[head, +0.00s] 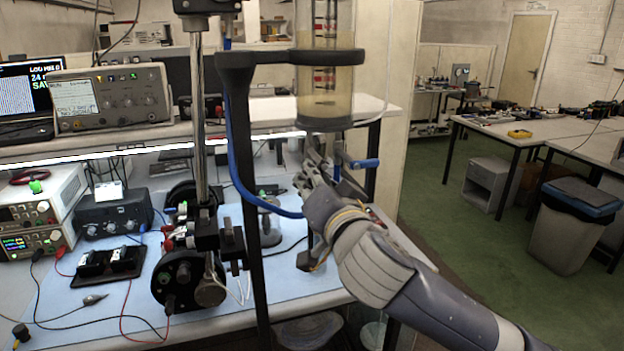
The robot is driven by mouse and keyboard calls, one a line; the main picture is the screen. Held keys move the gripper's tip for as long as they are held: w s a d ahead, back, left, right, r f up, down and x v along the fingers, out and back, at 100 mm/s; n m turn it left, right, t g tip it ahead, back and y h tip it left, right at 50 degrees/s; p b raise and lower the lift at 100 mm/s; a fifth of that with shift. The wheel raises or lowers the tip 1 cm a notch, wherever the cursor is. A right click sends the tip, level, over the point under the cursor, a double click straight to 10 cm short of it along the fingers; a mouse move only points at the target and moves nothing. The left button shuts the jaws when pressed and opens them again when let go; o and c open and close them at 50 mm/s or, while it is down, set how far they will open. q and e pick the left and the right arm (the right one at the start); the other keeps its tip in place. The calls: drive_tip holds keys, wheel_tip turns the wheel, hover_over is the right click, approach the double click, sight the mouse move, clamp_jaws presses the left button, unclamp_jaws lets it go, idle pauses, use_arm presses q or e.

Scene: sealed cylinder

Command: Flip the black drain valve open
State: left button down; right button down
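The clear cylinder (325,75) with red and dark markings and a pale liquid is held upright in a black ring on a dark stand (238,120) in the head view. My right gripper (318,162) is just under the cylinder's dark base. Its fingers overlap the fittings below the base, and I cannot tell whether they touch anything or how far apart they are. A small blue bar (365,163) sticks out to the right of the fingers. I cannot make out a black drain valve; the fingers may hide it. My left gripper is not in view.
The bench (90,310) on the left holds power supplies (30,225), an oscilloscope (110,98) on the shelf, cables and a metal column (199,130) with a black wheel-like unit (180,280). Tables (560,140) and a bin (570,225) stand at the right. Green floor is clear between.

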drive_tip(key=shift+f, duration=0.15)
drive_tip(key=shift+d+n, duration=0.1)
drive_tip(key=shift+n, duration=0.3)
drive_tip(key=shift+d+n, duration=0.1)
drive_tip(key=shift+n, duration=0.5)
drive_tip(key=shift+w+d+f+n+p, duration=0.1)
drive_tip(key=shift+d+n+p, duration=0.15)
drive_tip(key=shift+n, duration=0.65)
drive_tip(key=shift+w+d+f+n+p, duration=0.1)
drive_tip(key=shift+d+n+p, duration=0.2)
drive_tip(key=shift+n, duration=0.6)
drive_tip(key=shift+w+d+n+p, duration=0.1)
drive_tip(key=shift+d+n+p, duration=0.15)
drive_tip(key=shift+n, duration=0.65)
drive_tip(key=c, duration=1.6)
unclamp_jaws()
